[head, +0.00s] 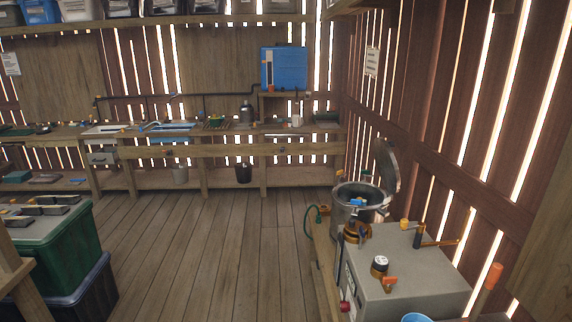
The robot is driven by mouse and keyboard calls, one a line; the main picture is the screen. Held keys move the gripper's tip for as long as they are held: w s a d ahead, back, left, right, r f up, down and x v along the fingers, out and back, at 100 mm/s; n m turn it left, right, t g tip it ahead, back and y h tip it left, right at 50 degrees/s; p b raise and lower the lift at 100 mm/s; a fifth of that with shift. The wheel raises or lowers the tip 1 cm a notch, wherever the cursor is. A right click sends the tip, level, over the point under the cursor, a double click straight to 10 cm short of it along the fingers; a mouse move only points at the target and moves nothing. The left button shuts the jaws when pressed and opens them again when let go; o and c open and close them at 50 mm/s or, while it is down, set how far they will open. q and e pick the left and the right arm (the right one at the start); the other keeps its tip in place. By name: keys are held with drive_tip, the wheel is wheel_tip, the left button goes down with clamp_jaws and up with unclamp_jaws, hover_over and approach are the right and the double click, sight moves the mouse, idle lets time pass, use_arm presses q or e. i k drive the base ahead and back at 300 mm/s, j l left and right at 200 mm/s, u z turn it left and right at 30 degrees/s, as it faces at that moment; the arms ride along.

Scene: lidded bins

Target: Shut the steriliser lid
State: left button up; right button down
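The steriliser (350,215) is a round metal pot at the right of the head view, beside a grey box. Its round grey lid (388,166) stands open, raised steeply at the back right of the rim. A small blue thing shows at the pot's front, but I cannot tell what it is. Neither of my grippers shows in this view.
The grey box (408,275) in front of the pot carries small black and orange items. A green hose (312,217) hangs left of the pot. A green bin (62,245) stands at the left. The plank floor (215,260) between is clear.

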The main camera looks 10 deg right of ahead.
sight(385, 162)
drive_tip(key=i, duration=0.8)
drive_tip(key=i+j+z, duration=0.1)
drive_tip(key=i, duration=0.75)
